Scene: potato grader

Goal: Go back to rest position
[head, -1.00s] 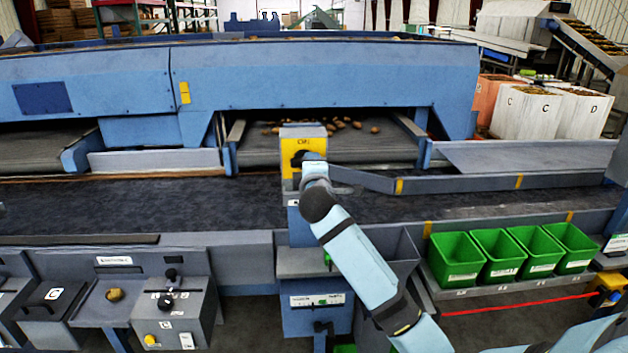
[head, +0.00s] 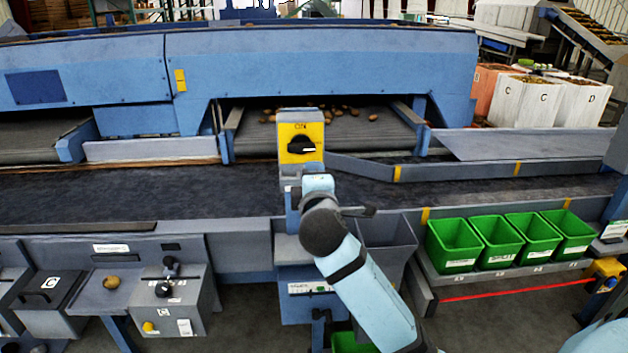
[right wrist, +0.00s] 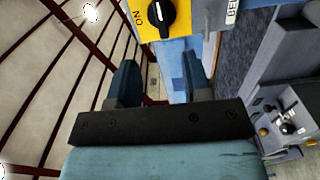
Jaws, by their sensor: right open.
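My right arm comes in from the lower right in the head view, and its gripper (head: 335,207) is just below and in front of the yellow switch box (head: 300,143) with a black rotary knob. The jaws are apart from the knob. In the right wrist view my right gripper (right wrist: 157,80) is open with nothing between its two fingers. The yellow switch plate (right wrist: 160,18) with its black knob and the marking "ON" shows beyond the fingertips. My left gripper is not in view.
The dark conveyor belt (head: 120,192) runs across behind the arm. Green bins (head: 453,245) stand in a row at the right. A grey control box (head: 172,300) and a bench with one potato (head: 111,282) are at the lower left. Several potatoes (head: 372,117) lie on the far belt.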

